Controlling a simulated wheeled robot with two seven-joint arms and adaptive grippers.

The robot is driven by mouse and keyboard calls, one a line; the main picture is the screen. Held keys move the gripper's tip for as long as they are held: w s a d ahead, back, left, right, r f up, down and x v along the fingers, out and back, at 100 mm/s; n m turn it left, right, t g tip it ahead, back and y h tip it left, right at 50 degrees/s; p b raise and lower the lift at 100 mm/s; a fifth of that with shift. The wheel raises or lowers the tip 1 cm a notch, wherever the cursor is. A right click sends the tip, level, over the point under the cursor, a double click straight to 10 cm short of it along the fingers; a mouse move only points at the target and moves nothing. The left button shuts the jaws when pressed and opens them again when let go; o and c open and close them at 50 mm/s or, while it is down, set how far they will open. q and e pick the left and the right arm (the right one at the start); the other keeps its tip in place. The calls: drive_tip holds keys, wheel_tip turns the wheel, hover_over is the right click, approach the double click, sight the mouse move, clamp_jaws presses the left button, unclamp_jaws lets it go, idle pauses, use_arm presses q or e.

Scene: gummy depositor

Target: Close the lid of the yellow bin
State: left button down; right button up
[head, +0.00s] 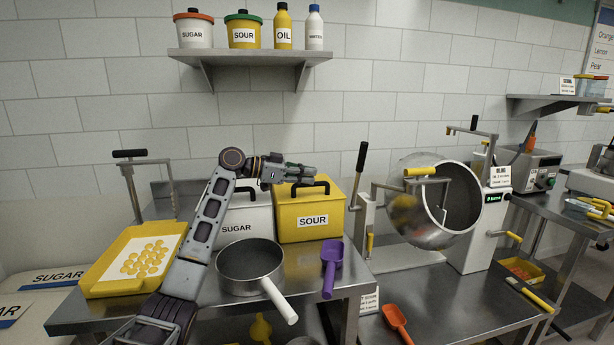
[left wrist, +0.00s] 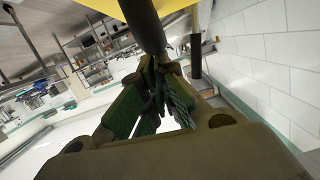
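The yellow bin (head: 296,226), labelled SOUR, stands on the steel table. Its lid with a black arched handle (head: 325,183) appears to lie flat on top, though my arm hides part of it. My left gripper (head: 314,172) is just above the lid by the handle, fingers pointing right. In the left wrist view the fingers (left wrist: 162,66) come together at their tips, close to the black handle (left wrist: 142,22), with the yellow lid (left wrist: 180,6) behind. I see nothing clearly held, and cannot tell whether they touch the handle. My right gripper is out of view.
A white SUGAR bin (head: 237,222) stands left of the yellow bin. A steel pan (head: 248,262) and purple scoop (head: 331,266) are in front. A yellow tray of candies (head: 105,277) lies left. A round metal drum (head: 415,228) stands right. A shelf (head: 250,56) hangs above.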

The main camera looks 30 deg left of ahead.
use_arm(q)
drive_tip(key=shift+f, duration=0.1)
idle(0.3)
wheel_tip(320, 180, up, 10)
idle(0.9)
drive_tip(key=shift+s, duration=0.1)
idle(0.6)
